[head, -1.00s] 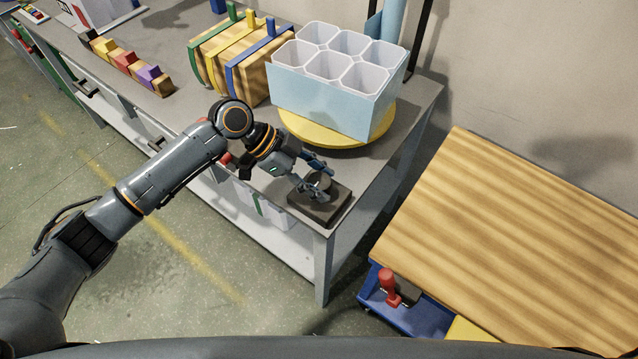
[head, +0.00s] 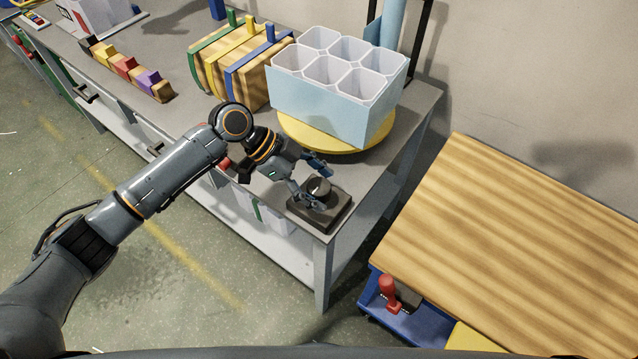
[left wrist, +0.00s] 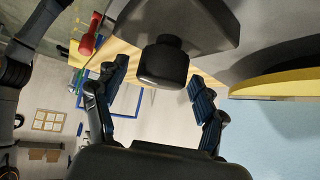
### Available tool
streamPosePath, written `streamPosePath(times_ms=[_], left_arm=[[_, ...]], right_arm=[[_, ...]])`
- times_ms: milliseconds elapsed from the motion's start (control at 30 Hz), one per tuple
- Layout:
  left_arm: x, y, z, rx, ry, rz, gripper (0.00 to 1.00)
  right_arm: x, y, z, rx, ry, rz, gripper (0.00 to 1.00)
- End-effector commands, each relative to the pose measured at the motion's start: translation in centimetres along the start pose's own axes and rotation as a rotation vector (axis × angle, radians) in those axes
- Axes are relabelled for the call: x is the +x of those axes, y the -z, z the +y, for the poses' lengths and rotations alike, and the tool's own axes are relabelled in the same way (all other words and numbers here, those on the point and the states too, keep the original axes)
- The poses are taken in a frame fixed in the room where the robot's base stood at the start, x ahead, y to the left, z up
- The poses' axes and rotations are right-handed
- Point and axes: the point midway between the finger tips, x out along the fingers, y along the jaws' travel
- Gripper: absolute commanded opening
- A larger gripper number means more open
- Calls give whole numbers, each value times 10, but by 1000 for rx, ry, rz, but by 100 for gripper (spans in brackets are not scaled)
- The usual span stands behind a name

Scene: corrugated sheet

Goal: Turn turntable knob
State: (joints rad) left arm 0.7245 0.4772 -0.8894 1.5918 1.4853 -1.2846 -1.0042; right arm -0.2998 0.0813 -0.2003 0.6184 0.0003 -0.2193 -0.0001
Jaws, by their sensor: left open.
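The dark knob (head: 319,190) sits on a square dark base (head: 335,212) at the near right corner of the grey workbench. The yellow turntable (head: 330,141) behind it carries a pale blue box (head: 325,104) with several white compartments. My left gripper (head: 313,181) is open at the knob, one finger on the far side and one on the near side. In the left wrist view the knob (left wrist: 163,64) shows between the spread fingers (left wrist: 155,88), with a visible gap to each. I cannot tell from the head view whether a finger touches it. My right gripper is out of view.
Wooden blocks with green, yellow and blue straps (head: 237,68) stand left of the turntable. A strip with coloured blocks (head: 128,69) lies farther left. A wood-topped table (head: 530,240) and a red-handled tool (head: 389,290) are at the right, across a gap.

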Motion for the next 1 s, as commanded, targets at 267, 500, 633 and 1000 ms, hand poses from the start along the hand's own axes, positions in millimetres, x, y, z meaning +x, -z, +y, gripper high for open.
streamPosePath(times_ms=[267, 500, 633, 1000], left_arm=[[-40, 0, -1, 0, 5, -1, 71], [-90, 0, -1, 0, 3, -2, 71], [-108, 0, -1, 1, 2, -1, 71], [-120, 0, 0, 1, 0, 0, 71]], right_arm=[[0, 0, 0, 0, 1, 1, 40], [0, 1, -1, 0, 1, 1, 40], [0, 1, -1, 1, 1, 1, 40], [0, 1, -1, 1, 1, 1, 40]])
